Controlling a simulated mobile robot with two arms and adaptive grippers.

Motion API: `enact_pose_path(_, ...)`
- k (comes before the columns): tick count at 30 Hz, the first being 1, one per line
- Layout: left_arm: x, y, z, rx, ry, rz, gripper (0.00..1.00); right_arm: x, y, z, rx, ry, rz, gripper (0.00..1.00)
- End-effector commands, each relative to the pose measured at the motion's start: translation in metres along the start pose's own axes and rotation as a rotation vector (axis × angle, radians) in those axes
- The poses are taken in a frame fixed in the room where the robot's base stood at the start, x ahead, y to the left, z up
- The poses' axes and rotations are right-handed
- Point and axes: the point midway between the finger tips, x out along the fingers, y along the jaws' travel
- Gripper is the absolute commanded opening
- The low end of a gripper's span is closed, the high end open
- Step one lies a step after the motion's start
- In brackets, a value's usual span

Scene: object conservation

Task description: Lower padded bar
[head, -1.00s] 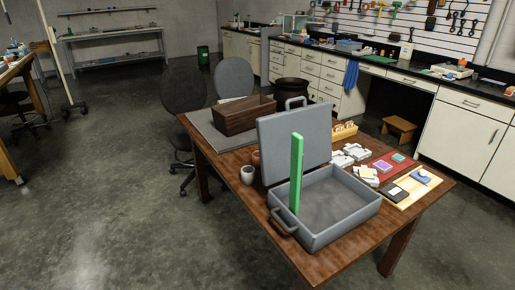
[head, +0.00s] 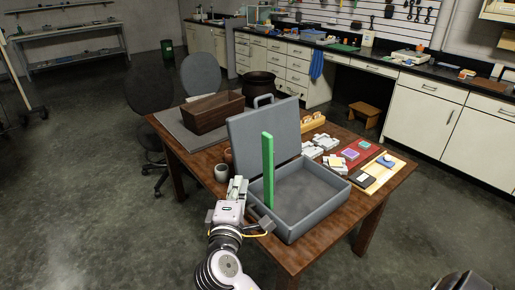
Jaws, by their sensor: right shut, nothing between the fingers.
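A tall green bar (head: 268,170) stands upright at the left end of the open grey case (head: 310,222), which sits on the wooden table. I take it for the padded bar; its padding cannot be made out. The case's lid (head: 262,132) is raised behind it. My right gripper (head: 238,184) is at the table's near left edge, left of the bar and apart from it. Its fingers point up the picture and are shut and empty. My arm covers part of the case's left side and handle. My left gripper is not in view.
A wooden box (head: 212,113) on a grey mat and a pale cup (head: 221,172) stand left of the case. White parts (head: 326,142), a red board (head: 367,151) and a light wooden tray (head: 391,172) lie to its right. Chairs stand behind the table's left side.

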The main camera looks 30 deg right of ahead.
Motion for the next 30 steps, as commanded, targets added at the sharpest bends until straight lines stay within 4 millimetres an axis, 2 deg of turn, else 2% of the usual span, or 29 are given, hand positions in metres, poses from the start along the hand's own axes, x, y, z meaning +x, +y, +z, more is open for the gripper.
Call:
enact_pose_path(1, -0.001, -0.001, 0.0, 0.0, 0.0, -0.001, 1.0, -0.001, 0.009, 0.004, 0.004, -0.014, 0.014, 0.0)
enact_pose_path(3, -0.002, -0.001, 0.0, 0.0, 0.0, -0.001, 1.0, 0.002, 0.014, 0.007, 0.004, -0.022, 0.022, 0.0)
enact_pose_path(8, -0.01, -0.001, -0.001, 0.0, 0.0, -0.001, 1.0, 0.021, 0.017, 0.008, 0.002, -0.024, 0.024, 0.0)
enact_pose_path(20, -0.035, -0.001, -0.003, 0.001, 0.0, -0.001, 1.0, 0.104, 0.018, 0.011, 0.002, -0.022, 0.022, 0.0)
enact_pose_path(24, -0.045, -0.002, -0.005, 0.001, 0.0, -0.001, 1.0, 0.117, 0.017, 0.027, 0.001, -0.02, 0.02, 0.0)
enact_pose_path(30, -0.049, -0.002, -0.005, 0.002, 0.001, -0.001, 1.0, 0.126, 0.015, 0.037, 0.004, -0.02, 0.019, 0.0)
